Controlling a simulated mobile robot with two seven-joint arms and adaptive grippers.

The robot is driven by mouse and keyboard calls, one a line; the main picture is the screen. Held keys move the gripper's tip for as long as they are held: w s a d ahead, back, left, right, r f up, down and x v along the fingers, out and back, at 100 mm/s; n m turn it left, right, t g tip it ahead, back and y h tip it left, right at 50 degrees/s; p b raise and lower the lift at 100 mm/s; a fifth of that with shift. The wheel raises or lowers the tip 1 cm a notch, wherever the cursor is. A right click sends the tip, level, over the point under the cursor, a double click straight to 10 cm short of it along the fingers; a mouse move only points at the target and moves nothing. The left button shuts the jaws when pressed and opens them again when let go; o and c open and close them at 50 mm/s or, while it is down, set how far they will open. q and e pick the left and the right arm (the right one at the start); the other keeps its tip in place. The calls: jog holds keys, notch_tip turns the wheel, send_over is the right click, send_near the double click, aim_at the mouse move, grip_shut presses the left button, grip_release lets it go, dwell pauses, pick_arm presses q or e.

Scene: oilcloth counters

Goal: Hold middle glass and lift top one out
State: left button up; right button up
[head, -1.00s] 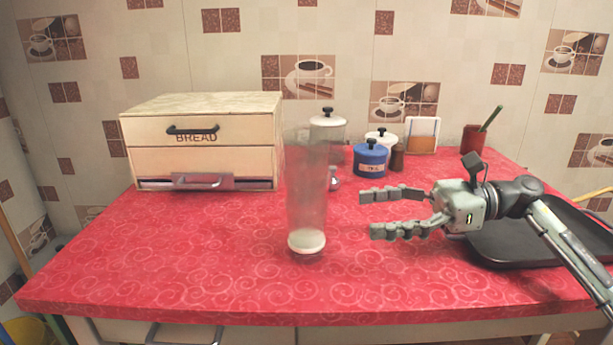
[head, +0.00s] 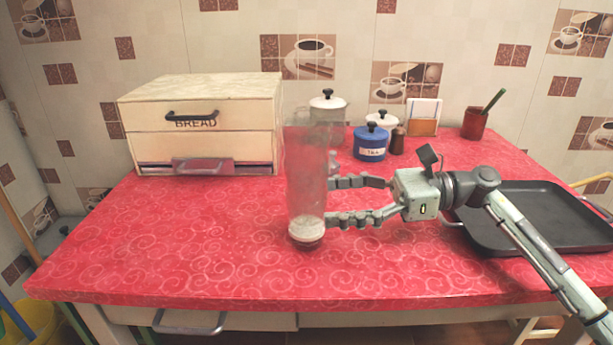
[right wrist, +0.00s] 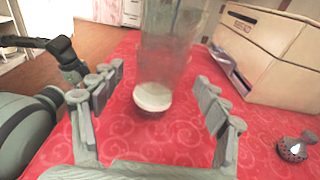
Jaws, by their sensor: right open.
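A tall, see-through stack of nested glasses (head: 307,175) stands upright on the red counter, with a whitish bottom. I cannot make out the separate rims of the top and middle glasses. My right gripper (head: 330,202) is open and level, low beside the stack, its fingertips at the stack's right edge in the head view. In the right wrist view the stack (right wrist: 153,95) shows between the two spread fingers, just beyond their tips. I see no grip on it.
A wooden bread box (head: 200,125) stands behind and left of the stack. A white-lidded jar (head: 328,103) is behind it, with a blue canister (head: 370,142) to the right. A black tray (head: 540,218) lies at the right. The front left counter is clear.

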aim_at(314, 202)
pick_arm(q)
jog(key=shift+a+b+v, duration=0.2)
jog(key=shift+b+v, duration=0.3)
jog(key=shift+v, duration=0.95)
pick_arm(e)
jog(key=shift+a+f, duration=0.2)
jog(key=shift+a, duration=1.65)
jog(key=c, duration=0.7)
jog(key=o, duration=0.6)
